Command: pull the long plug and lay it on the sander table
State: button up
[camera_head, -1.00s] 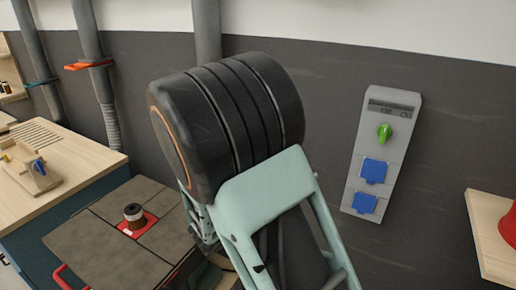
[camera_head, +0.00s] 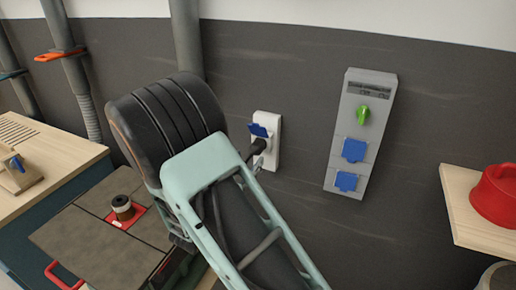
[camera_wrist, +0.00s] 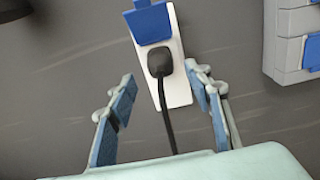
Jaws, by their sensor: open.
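The plug (camera_wrist: 160,62) is black with a black cord hanging down, seated in a white wall socket (camera_wrist: 178,88) with a raised blue lid. In the head view, the plug (camera_head: 258,146) and its socket (camera_head: 274,140) show just right of my arm. My gripper (camera_wrist: 163,92) is open, with one blue-padded finger on each side of the cord. The plug appears a little beyond the fingertips, untouched. The sander table (camera_head: 85,246), grey with a spindle in a red ring, stands at lower left, partly behind my arm.
A grey wall box (camera_head: 350,115) with a green knob and blue covers hangs right of the socket. A red object (camera_head: 495,195) sits on a wooden shelf (camera_head: 470,222) at right. A wooden workbench (camera_head: 50,165) and duct pipes are at left.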

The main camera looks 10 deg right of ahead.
aim_at(255, 151)
jog(key=shift+b+x, duration=0.45)
jog(key=shift+x, duration=3.1)
jog(key=shift+c, duration=0.2)
grip_shut()
jog(key=shift+s+a, duration=0.1)
jog(key=shift+v, duration=2.9)
jog(key=shift+v, duration=2.5)
